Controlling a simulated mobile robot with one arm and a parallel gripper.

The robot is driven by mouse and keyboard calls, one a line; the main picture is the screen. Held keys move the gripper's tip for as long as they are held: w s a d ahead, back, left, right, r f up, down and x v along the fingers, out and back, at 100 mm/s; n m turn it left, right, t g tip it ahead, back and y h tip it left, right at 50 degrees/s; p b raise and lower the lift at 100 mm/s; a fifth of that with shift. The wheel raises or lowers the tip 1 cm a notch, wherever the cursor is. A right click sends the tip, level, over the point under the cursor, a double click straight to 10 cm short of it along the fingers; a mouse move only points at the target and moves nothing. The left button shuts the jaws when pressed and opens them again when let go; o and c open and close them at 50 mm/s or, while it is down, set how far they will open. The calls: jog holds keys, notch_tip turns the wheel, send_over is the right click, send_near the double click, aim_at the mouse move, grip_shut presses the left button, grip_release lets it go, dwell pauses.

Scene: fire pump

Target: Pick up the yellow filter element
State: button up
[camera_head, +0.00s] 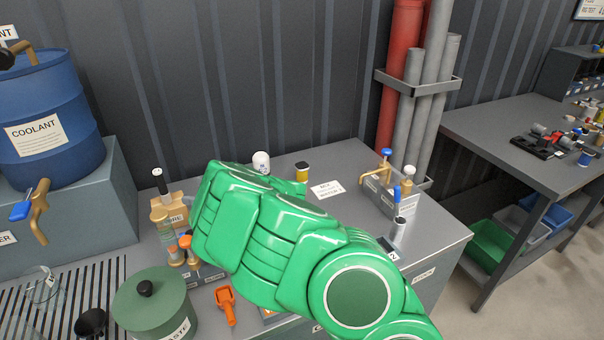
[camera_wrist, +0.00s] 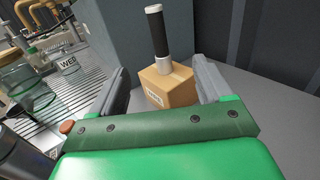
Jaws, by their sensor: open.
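A tan box (camera_wrist: 168,86) with a black-and-white cylinder (camera_wrist: 158,38) on top stands ahead, framed between the fingers. In the head view my arm hides the gripper.
A white-topped item (camera_head: 261,162) stands behind my arm. A grey caddy (camera_head: 385,196) with brass fittings is at the bench's back right. A green lidded pot (camera_head: 152,305), an orange scoop (camera_head: 226,303) and a blue coolant drum (camera_head: 48,110) are at the left.

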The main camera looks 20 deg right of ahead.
notch_tip(320, 180, up, 5)
jog(key=m+t+h, duration=0.3)
jog(key=m+h, duration=0.7)
jog(key=h, duration=0.3)
send_over(299, 166)
jog(key=s+d, duration=0.2)
jog(key=s, duration=0.3)
notch_tip(299, 166, down, 10)
jog(key=shift+s+a+f, duration=0.1)
jog(key=shift+f, duration=0.35)
jog(key=shift+x, duration=3.9)
